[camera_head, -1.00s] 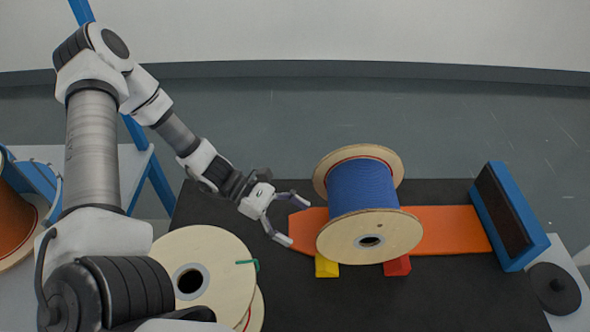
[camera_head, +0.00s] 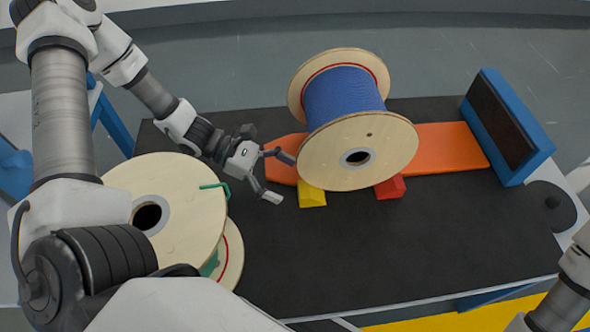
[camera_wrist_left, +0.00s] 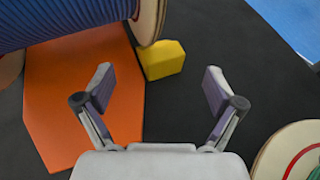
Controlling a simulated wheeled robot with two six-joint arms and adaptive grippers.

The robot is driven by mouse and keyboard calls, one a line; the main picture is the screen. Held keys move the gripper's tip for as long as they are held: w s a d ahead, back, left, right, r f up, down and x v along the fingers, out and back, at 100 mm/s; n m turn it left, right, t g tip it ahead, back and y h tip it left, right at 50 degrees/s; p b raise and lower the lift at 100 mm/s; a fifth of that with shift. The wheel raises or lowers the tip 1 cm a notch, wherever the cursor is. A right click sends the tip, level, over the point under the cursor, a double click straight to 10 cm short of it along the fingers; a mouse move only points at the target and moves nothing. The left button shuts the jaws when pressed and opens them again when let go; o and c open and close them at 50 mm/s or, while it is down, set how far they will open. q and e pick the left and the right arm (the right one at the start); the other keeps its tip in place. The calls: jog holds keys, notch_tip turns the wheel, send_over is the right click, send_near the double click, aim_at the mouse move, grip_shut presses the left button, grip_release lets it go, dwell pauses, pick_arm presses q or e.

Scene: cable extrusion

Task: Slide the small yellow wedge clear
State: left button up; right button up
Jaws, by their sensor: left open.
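The small yellow wedge (camera_head: 312,194) lies on the black table top against the front of the large spool's lower flange, at its left. In the left wrist view the yellow wedge (camera_wrist_left: 163,59) sits ahead of my open fingers, beside the orange board. My left gripper (camera_head: 279,176) is open and empty, just left of the wedge; its fingers also show in the left wrist view (camera_wrist_left: 159,92). The blue-wound spool (camera_head: 345,95) rests on the orange board (camera_head: 440,145) and hides part of the wedge. My right gripper is not in view.
A red wedge (camera_head: 390,187) sits at the spool's right front. A blue upright block (camera_head: 510,125) stands at the board's right end. Other wooden spools (camera_head: 170,190) stand at the left. The black table top (camera_head: 400,245) is clear in front.

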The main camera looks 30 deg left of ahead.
aim_at(304, 187)
pick_arm(q)
jog(key=b+x, duration=0.2)
jog(key=x, duration=0.2)
jog(key=shift+d+f, duration=0.2)
jog(key=shift+f, duration=0.1)
jog(key=shift+w+d+b, duration=0.2)
jog(key=shift+d+b, duration=0.1)
jog(key=shift+d, duration=0.1)
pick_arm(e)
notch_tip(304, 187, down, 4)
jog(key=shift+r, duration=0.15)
pick_arm(q)
jog(key=shift+c, duration=0.3)
jog(key=c, duration=1.2)
